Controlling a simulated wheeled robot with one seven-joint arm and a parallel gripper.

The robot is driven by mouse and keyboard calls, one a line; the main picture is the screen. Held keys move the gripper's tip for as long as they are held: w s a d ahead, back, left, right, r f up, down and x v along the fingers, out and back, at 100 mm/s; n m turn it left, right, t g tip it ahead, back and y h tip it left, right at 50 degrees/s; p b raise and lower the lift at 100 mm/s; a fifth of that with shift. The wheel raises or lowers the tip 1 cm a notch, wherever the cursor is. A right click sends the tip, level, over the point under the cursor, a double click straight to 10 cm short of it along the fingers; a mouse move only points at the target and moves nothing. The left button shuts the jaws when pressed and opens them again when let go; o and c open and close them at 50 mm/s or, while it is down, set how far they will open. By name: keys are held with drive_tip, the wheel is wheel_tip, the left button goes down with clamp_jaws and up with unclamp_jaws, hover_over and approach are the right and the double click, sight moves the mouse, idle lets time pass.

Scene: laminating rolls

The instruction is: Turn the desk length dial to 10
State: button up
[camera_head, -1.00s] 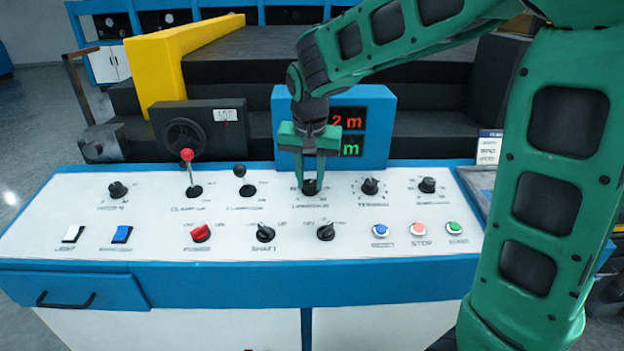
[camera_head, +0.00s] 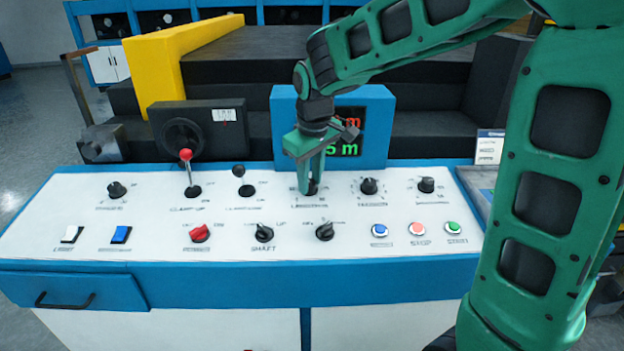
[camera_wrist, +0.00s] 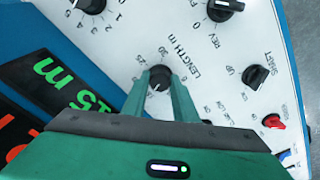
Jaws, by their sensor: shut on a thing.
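The length dial (camera_wrist: 158,78) is a black knob with a white pointer line on the white panel, beside the label "LENGTH m" in the wrist view. In the head view the dial (camera_head: 313,189) is mostly hidden by my green gripper (camera_head: 309,188). My gripper (camera_wrist: 160,88) is shut on the dial, with one finger on each side of it. The blue display box (camera_head: 283,104) behind shows red digits above and green digits below. The green readout (camera_wrist: 75,102) looks like "15 m" in the wrist view; the red one is partly cut off.
Other black knobs stand close by, including the tension dial (camera_head: 369,186) to the right and the shaft switch (camera_head: 264,233) in front. Two levers, one with a red ball (camera_head: 186,155), stand to the left. Blue, red and green buttons (camera_head: 417,229) are at front right.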

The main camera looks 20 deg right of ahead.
drive_tip(key=n, duration=0.6)
drive_tip(key=shift+s+f+n, duration=0.2)
drive_tip(key=shift+n, duration=0.1)
drive_tip(key=n, duration=0.6)
drive_tip(key=shift+a+g, duration=0.1)
drive_tip(key=shift+g, duration=0.2)
drive_tip(key=shift+n, duration=0.3)
drive_tip(key=o, duration=1.1)
drive_tip(key=shift+c, duration=0.2)
drive_tip(key=shift+w+r, duration=0.1)
drive_tip(key=shift+w, duration=0.05)
wheel_tip(320, 180, up, 11)
drive_tip(key=s, duration=0.1)
drive_tip(key=shift+s+f, duration=0.2)
drive_tip(key=shift+s, duration=0.1)
